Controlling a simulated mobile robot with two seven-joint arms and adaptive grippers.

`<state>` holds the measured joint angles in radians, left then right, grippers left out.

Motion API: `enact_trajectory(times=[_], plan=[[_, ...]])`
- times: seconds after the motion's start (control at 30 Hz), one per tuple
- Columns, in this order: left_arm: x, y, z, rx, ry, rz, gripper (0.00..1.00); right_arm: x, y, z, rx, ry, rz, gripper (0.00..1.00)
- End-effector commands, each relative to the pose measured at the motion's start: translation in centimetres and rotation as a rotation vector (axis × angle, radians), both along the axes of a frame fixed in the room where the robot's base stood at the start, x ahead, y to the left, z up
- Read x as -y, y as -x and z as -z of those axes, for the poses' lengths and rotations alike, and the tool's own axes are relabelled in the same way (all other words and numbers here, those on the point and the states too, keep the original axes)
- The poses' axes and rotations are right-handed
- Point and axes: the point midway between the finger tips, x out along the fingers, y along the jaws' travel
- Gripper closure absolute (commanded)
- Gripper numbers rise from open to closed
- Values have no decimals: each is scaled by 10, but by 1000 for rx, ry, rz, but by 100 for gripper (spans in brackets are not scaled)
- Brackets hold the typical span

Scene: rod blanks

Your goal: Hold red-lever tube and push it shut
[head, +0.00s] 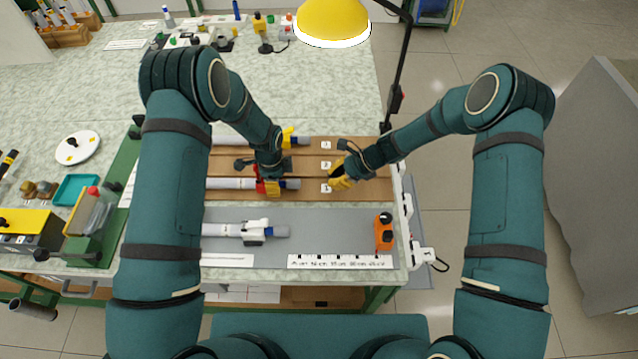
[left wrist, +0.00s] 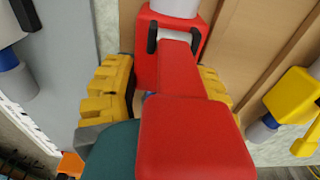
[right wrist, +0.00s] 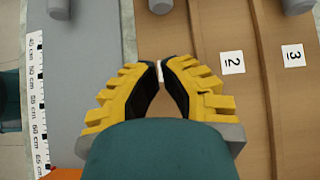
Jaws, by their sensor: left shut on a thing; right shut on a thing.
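The red-lever tube (head: 230,183) lies on the wooden rack, white with a blue-grey end section. In the left wrist view its red clamp (left wrist: 150,50) has a red lever (left wrist: 195,130) standing up toward the camera. My left gripper (head: 268,185) has its yellow fingers on both sides of the tube beside the clamp, shut on it; the lever hides the contact. My right gripper (head: 338,180) is beyond the tube's right end, apart from it. In the right wrist view its fingertips (right wrist: 160,72) are nearly together over a white label, and no held thing can be made out.
A yellow-lever tube (head: 290,138) lies farther back on the rack. A white-lever tube (head: 225,230) lies on the grey mat in front, near a ruler strip (head: 340,261) and an orange device (head: 384,232). A yellow lamp (head: 333,20) hangs above the table.

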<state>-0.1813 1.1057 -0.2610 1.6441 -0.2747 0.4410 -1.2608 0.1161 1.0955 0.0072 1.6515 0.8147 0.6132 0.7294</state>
Motion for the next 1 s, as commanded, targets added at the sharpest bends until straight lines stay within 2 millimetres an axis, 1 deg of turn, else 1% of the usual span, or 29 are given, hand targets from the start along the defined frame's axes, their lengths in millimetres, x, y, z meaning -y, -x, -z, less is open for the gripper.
enact_trajectory(times=[0.03, 0.1, 0.23, 0.4, 0.53, 0.63, 0.73, 1.0], plan=[[0, 0, 0, -1, -1, 0, 98, 8, -1, -8, 3, 1, 3, 100], [0, 0, 0, -1, -1, 0, 98, 16, -1, -16, 2, 0, 2, 100], [-1, 0, 0, -1, -1, 0, 98, 27, 0, -26, 1, 0, 1, 100], [-1, 0, 0, -1, -1, 0, 98, 35, 0, -32, -1, -1, 2, 100], [-1, 0, 0, -1, -1, 0, 98, 40, 1, -33, -1, 1, 2, 100], [-1, 0, 0, -1, -1, 0, 98, 35, 1, -29, -1, 2, 0, 100], [-1, 0, 0, -1, -1, 0, 98, 27, 2, -21, -3, 1, -1, 100], [-1, 0, 0, 0, -1, 0, 98, -9, 2, 16, -3, 1, -1, 100]])
